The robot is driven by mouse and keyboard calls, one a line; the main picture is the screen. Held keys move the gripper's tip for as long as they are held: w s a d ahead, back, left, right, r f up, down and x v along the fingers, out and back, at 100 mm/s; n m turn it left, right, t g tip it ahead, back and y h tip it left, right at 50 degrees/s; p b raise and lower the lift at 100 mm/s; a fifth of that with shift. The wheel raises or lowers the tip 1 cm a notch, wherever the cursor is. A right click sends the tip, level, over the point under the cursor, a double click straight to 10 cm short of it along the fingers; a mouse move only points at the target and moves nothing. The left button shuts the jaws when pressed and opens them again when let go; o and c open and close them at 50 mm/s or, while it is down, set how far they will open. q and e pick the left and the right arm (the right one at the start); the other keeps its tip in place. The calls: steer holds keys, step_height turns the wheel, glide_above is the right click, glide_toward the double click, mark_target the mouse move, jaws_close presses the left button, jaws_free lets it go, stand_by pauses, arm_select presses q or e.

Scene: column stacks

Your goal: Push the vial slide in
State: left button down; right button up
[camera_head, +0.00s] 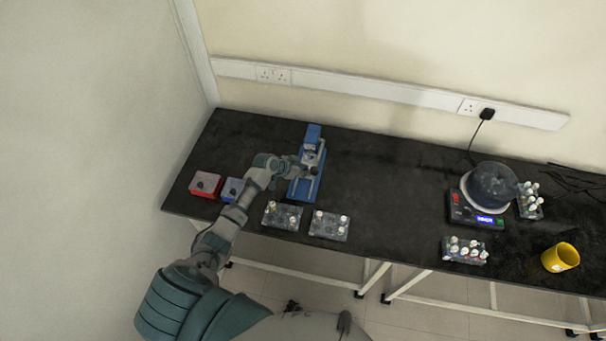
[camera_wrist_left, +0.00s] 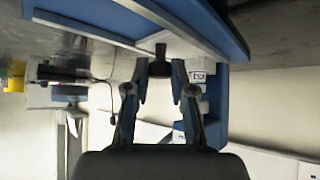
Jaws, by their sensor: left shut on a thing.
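A blue bench device (camera_head: 304,188) with an upright blue back stands near the left end of the black table. My left gripper (camera_head: 299,167) is at the middle of this device, reaching in from the left. In the left wrist view, the blue device (camera_wrist_left: 228,35) fills the top, and a small dark knob (camera_wrist_left: 159,50) sits between the two fingertips of my left gripper (camera_wrist_left: 160,72). The gripper is shut on this knob. No vial in the slide can be made out. My right gripper is not in view.
A red box (camera_head: 205,184) and a small blue box (camera_head: 232,189) lie left of the device. Vial racks (camera_head: 282,215) (camera_head: 329,225) stand in front. A round-topped scale (camera_head: 478,210), more vials and a yellow cup (camera_head: 560,257) are at right. The table middle is clear.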

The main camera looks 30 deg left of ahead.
arm_select(q)
steer(key=shift+w+a+r, duration=0.1)
steer(key=shift+w+r, duration=0.1)
steer(key=shift+r, duration=0.1)
steer(key=c, duration=1)
jaws_free()
steer(key=shift+f, duration=0.15)
steer(key=shift+a, duration=0.15)
steer(key=shift+s+a, duration=0.2)
steer(key=v, duration=1.1)
steer(key=shift+s+r, duration=0.1)
steer(key=shift+r, duration=0.15)
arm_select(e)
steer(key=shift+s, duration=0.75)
arm_select(q)
steer(key=shift+d, duration=0.15)
